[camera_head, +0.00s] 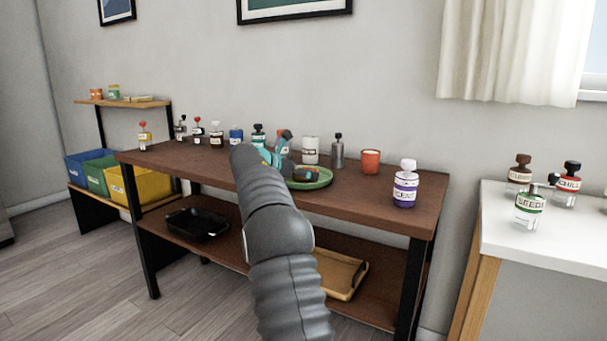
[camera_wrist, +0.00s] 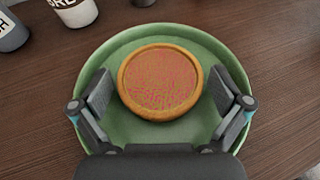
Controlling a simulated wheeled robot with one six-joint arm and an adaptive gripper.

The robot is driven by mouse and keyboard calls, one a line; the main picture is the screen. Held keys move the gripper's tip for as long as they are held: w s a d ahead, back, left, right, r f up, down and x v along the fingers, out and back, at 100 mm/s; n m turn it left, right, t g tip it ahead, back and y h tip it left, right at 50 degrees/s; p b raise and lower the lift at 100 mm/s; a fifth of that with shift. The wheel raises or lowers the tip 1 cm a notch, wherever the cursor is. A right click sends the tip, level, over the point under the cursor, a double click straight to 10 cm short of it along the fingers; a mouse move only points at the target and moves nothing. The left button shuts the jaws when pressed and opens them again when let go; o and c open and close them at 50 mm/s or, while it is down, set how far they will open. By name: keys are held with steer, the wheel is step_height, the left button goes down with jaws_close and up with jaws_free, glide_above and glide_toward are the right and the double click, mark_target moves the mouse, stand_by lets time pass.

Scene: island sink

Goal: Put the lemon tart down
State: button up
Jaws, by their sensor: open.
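The lemon tart (camera_wrist: 160,84) is round, with a golden crust and a reddish-brown speckled top. In the wrist view it lies flat on a green plate (camera_wrist: 134,42), a little off the plate's middle. The plate stands on the brown wooden table; its rim (camera_head: 322,182) also shows in the head view. My gripper (camera_wrist: 164,102) is open above the plate, with one finger on each side of the tart and a visible gap at both sides. In the head view my gripper (camera_head: 296,172) and arm hide much of the plate and tart.
Several labelled jars line the back of the wooden table (camera_head: 385,200). An orange cup (camera_head: 370,161) and a purple-labelled jar (camera_head: 405,184) stand to the plate's right. A white counter (camera_head: 570,232) holds more jars.

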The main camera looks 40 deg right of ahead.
steer(key=v, duration=1.2)
steer(key=shift+a, duration=0.1)
steer(key=s+a+f+m+t+y, duration=0.3)
steer(key=s+a+m+y, duration=0.45)
steer(key=s+a, duration=1.1)
steer(key=s+a+f+m+y, duration=0.2)
steer(key=s+a+f+m, duration=0.1)
steer(key=s, duration=0.4)
steer(key=s+a+f+m+t+y, duration=0.1)
steer(key=s+a+f+m+y, duration=0.1)
steer(key=s+a+f+m, duration=0.2)
steer(key=s+a+f+m+y, duration=0.2)
steer(key=s+a+f+m, duration=0.2)
steer(key=s+a+f, duration=0.3)
steer(key=s, duration=0.4)
steer(key=shift+s+t, duration=0.25)
steer(key=shift+t, duration=0.15)
